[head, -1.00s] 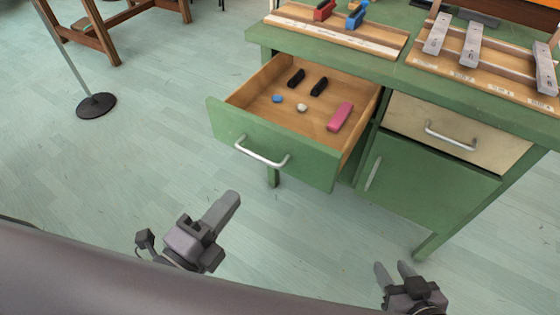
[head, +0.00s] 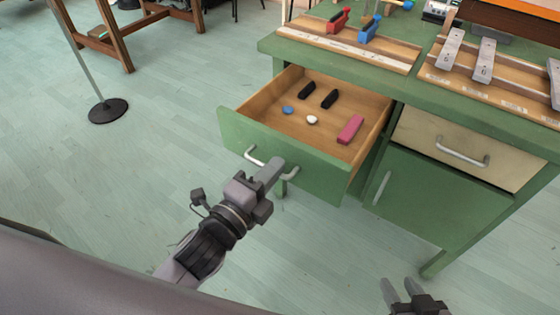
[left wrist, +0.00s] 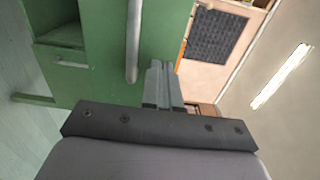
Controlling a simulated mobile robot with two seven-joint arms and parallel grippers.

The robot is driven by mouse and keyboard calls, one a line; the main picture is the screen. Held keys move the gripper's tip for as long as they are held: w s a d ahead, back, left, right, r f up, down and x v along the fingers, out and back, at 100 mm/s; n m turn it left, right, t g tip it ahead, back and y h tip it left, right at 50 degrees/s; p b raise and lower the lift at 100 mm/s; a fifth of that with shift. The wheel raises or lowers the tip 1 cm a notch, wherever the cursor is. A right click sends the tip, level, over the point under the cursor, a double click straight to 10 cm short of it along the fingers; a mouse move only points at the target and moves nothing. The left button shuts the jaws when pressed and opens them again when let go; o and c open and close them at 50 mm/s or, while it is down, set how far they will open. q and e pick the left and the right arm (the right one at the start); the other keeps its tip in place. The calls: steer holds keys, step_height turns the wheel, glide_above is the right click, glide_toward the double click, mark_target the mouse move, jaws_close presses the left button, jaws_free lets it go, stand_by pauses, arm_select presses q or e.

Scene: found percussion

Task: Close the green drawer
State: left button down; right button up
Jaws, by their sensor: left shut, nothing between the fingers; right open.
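The green drawer (head: 318,172) stands pulled out of the green desk in the head view. Its wooden inside holds two black blocks, a pink block (head: 350,129), a blue piece (head: 287,110) and a white piece (head: 312,120). My left gripper (head: 273,168) is shut and empty, its tip in front of the drawer's metal handle (head: 252,157), covering part of it. In the left wrist view the shut fingers (left wrist: 162,82) point at the green front, beside the handle (left wrist: 134,45); whether they touch it I cannot tell. My right gripper (head: 399,291) is open and empty at the bottom, away from the desk.
A cream drawer (head: 470,150) and a green cupboard door (head: 430,200) are shut, right of the open drawer. The desk top (head: 425,84) bears wooden trays with metal bars and coloured pieces. A stand base (head: 108,110) is on the floor at left. The floor between is clear.

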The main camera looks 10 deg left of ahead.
arm_select(q)
steer(key=shift+x, duration=1.3)
arm_select(e)
steer(key=shift+a+r, duration=0.15)
steer(key=shift+a, duration=0.05)
